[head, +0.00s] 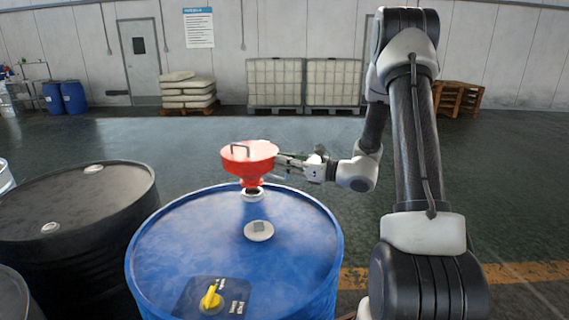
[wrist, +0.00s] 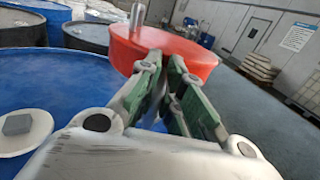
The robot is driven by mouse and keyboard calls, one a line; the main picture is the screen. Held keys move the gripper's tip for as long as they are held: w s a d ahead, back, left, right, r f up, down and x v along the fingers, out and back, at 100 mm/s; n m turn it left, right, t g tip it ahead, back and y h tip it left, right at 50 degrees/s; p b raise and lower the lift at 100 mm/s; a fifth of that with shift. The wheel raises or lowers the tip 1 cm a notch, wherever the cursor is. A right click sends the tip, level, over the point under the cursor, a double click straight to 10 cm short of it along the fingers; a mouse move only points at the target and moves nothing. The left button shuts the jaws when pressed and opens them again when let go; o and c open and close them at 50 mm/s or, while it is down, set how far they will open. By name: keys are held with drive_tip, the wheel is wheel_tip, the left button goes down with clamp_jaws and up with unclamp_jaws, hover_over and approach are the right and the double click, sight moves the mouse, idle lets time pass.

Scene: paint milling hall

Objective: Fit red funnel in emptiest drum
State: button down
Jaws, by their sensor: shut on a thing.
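The red funnel (head: 249,158) has a wide bowl, a dark handle on top and a narrower lower part. It is over the white-ringed opening (head: 252,194) at the far side of the blue drum (head: 160,262). I cannot tell whether its spout is in the opening or just above it. My gripper (head: 285,165) is shut on the funnel from the right. In the wrist view the green-padded fingers (wrist: 168,75) meet the side of the red funnel (wrist: 125,45). The blue drum's top (wrist: 75,80) fills the left there. The spout is hidden in that view.
A black drum (head: 80,205) stands to the left. Wrapped sacks (head: 188,92) and pale tanks (head: 275,82) stand far back.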

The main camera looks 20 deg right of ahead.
drive_tip(key=shift+f, duration=0.1)
drive_tip(key=shift+d+f, duration=0.1)
drive_tip(key=shift+f, duration=1.55)
idle(0.6)
drive_tip(key=c, duration=1.5)
unclamp_jaws()
drive_tip(key=v, duration=1.2)
